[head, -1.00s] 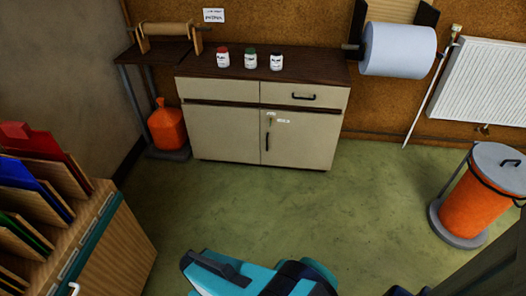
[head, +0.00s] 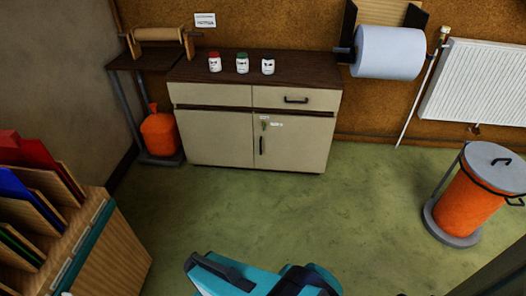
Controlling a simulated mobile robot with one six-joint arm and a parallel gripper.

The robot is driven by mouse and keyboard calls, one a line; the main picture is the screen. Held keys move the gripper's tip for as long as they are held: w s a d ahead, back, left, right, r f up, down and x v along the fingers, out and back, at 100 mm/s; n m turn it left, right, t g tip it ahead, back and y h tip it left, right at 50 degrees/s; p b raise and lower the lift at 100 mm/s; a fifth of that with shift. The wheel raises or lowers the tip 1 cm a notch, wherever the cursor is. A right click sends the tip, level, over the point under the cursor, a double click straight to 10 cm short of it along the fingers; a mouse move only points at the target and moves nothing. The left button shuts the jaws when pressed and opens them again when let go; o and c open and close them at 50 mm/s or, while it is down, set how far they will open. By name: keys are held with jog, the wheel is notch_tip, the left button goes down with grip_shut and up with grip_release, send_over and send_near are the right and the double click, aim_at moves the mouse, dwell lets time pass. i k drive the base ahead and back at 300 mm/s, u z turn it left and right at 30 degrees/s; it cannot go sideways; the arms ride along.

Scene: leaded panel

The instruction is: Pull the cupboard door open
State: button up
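The cream cupboard (head: 217,138) with a dark brown top stands against the far wall. Its right door (head: 295,147) is shut and has a dark vertical handle (head: 261,145) near its left edge. A drawer with a dark handle (head: 296,100) is above that door. Part of my teal and dark arm shows at the bottom centre, well short of the cupboard. My gripper's fingertips cannot be made out.
Three small jars (head: 242,63) stand on the cupboard top. An orange bin (head: 466,203) is at right and an orange container (head: 160,134) left of the cupboard. A wooden rack (head: 111,250) fills the lower left. The green floor (head: 260,215) before the cupboard is clear.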

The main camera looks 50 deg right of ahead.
aim_at(294, 143)
jog(key=i, duration=0.9)
jog(key=u, duration=0.05)
